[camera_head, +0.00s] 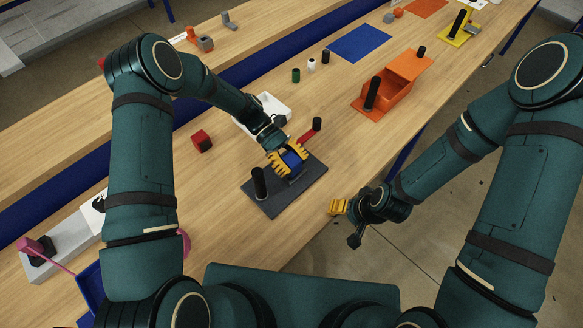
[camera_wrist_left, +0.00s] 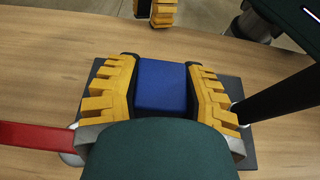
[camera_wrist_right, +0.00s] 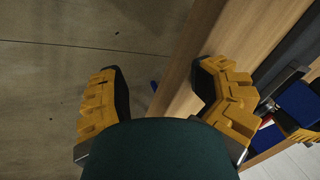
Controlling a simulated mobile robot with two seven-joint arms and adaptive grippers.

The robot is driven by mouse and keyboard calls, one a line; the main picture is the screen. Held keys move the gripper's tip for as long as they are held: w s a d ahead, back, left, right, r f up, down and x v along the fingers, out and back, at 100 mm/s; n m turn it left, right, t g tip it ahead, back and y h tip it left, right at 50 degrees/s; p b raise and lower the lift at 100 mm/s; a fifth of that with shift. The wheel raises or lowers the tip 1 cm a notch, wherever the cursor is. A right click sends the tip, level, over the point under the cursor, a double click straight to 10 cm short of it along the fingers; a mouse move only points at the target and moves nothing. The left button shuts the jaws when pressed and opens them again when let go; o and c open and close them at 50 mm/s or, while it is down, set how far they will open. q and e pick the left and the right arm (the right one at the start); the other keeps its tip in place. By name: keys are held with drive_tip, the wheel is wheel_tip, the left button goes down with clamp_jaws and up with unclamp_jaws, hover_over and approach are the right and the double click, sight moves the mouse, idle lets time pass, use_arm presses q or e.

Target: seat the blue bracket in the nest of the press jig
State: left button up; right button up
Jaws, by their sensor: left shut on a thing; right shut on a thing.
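The blue bracket (camera_head: 293,160) is between the fingers of my left gripper (camera_head: 288,160), which is shut on it. In the left wrist view the bracket (camera_wrist_left: 162,85) shows as a blue block gripped from both sides. It is over the dark base plate of the press jig (camera_head: 285,202); the gripper hides the nest, so I cannot tell whether the bracket is in it. The jig has a black upright post (camera_head: 259,183) and a red lever (camera_head: 306,135) with a black knob. My right gripper (camera_head: 338,206) is beyond the table's front edge, fingers apart, nothing visible between them (camera_wrist_right: 160,90).
A white tray (camera_head: 245,122) lies behind my left gripper. A red block (camera_head: 201,141) stands left of it. Small green (camera_head: 295,75), white (camera_head: 311,65) and black (camera_head: 325,57) cylinders stand farther back. An orange bin (camera_head: 405,80) and a blue mat (camera_head: 360,42) lie toward the far right.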

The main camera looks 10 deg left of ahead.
drive_tip(key=shift+s+d+f, duration=0.1)
drive_tip(key=shift+s+f, duration=0.1)
use_arm(q)
drive_tip(key=o, duration=1.2)
use_arm(e)
drive_tip(key=shift+s, duration=0.15)
use_arm(q)
drive_tip(key=shift+d+r+p, duration=0.1)
drive_tip(key=shift+p, duration=0.45)
drive_tip(key=shift+s+d+r+t+y+p, duration=0.1)
drive_tip(key=shift+s+d+t+y+p, duration=0.1)
drive_tip(key=shift+t+y+p, duration=0.6)
drive_tip(key=r+p, duration=0.4)
drive_tip(key=r, duration=0.1)
drive_tip(key=a+r+p, duration=0.1)
drive_tip(key=r+p, duration=0.1)
drive_tip(key=r, duration=0.1)
drive_tip(key=a+n+t+b, duration=0.1)
drive_tip(key=a+n+t, duration=0.6)
drive_tip(key=a, duration=0.7)
drive_tip(key=w+a+f+n+t+h+b, duration=0.1)
drive_tip(key=a+n+t, duration=0.7)
drive_tip(key=a, duration=0.7)
drive_tip(key=shift+a+f+n, duration=0.15)
drive_tip(key=shift+f+n, duration=0.05)
drive_tip(key=shift+n, duration=0.2)
use_arm(e)
wheel_tip(320, 180, up, 7)
drive_tip(key=shift+w, duration=0.3)
